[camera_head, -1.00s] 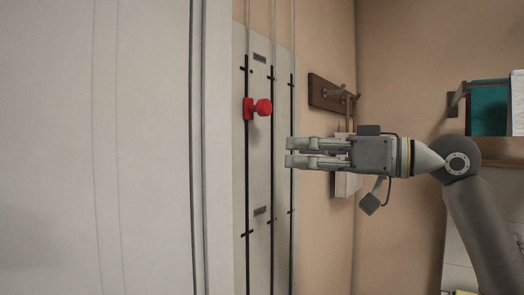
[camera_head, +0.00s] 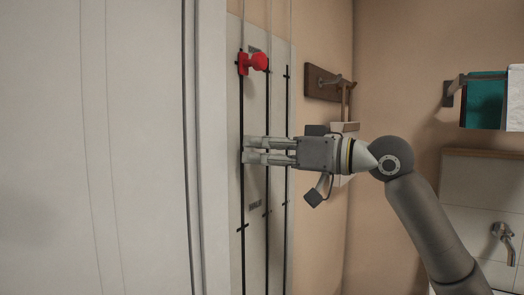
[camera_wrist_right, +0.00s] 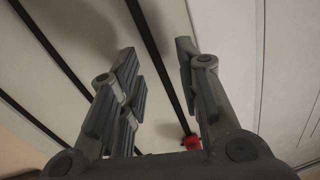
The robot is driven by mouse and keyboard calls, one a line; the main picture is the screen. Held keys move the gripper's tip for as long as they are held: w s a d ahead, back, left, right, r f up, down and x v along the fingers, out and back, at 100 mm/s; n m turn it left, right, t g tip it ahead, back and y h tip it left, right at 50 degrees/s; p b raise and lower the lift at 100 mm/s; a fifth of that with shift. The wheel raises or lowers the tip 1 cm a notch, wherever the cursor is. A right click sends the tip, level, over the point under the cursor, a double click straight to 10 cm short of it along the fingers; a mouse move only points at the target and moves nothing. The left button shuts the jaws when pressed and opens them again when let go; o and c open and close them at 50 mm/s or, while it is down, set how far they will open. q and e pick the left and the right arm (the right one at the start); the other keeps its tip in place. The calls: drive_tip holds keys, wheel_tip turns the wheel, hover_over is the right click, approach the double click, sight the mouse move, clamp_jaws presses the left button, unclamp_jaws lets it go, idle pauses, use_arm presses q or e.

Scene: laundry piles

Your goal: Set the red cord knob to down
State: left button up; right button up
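The red knob (camera_head: 255,63) sits high on the leftmost black slot of the pale wall panel (camera_head: 256,182), near the slot's upper tick mark. My right gripper (camera_head: 246,150) points left at this slot, clearly below the knob and apart from it. Its two fingers are spread and empty, with the tips close to the panel; contact cannot be told. In the right wrist view the fingers (camera_wrist_right: 157,50) stand apart, and a bit of the red knob (camera_wrist_right: 191,142) shows low, beside the right-hand finger. My left gripper is not in view.
Two more black slots run beside the knob's slot. A lower tick mark (camera_head: 242,228) crosses the slot below my gripper. A wooden hook board (camera_head: 320,84) is right of the panel. A teal towel (camera_head: 483,101) hangs far right.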

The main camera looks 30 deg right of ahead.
clamp_jaws()
drive_tip(key=c, duration=0.5)
unclamp_jaws()
drive_tip(key=o, duration=1.1)
drive_tip(key=shift+v, duration=6)
